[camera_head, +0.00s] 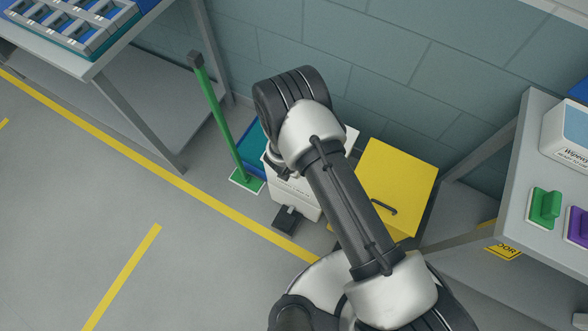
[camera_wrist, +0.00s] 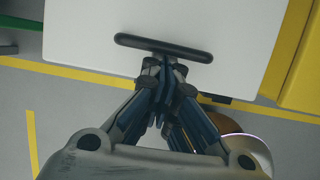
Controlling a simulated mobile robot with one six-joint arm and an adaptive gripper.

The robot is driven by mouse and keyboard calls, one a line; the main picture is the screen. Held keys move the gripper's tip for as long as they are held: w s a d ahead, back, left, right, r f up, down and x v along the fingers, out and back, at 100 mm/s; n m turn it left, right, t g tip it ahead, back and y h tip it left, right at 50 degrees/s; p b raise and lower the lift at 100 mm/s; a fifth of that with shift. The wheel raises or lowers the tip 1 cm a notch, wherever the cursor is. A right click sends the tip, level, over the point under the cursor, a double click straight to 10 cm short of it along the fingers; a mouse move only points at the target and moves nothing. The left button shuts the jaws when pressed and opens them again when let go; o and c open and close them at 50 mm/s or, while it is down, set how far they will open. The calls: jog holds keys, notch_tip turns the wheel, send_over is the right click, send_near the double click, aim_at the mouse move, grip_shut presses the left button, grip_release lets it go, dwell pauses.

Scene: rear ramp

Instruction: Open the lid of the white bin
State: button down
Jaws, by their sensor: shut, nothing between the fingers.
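The white bin (camera_head: 292,194) stands on the floor by the wall, partly hidden behind my arm in the head view. A black pedal (camera_head: 288,218) sits at its front foot. In the wrist view its white lid (camera_wrist: 235,22) fills the upper middle, with a black bar handle (camera_wrist: 130,41) along its near edge. My gripper (camera_wrist: 164,64) is shut and empty, its fingertips at the middle of the handle, overlapping it in the picture. I cannot tell whether they touch it. The lid looks down; any small gap is hidden.
A yellow bin (camera_head: 398,170) with a black handle stands close on the right. A green post (camera_head: 217,115) and a blue-teal container (camera_head: 250,150) are on the left. Tables stand at the left (camera_head: 68,57) and right (camera_head: 515,215). The floor (camera_head: 200,250) in front is clear.

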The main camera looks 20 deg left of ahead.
jog(key=shift+w+r+p, duration=0.1)
jog(key=shift+r+p, duration=0.25)
jog(key=shift+r, duration=0.3)
jog(key=w+r+p, duration=0.5)
jog(key=r+p, duration=0.2)
jog(key=r, duration=0.1)
jog(key=w+d+r+p, duration=0.1)
jog(key=w+r+p, duration=0.5)
jog(key=r, duration=0.3)
jog(key=shift+p, duration=0.7)
jog(key=p+v, duration=0.5)
jog(key=v, duration=0.5)
jog(key=shift+p, duration=0.4)
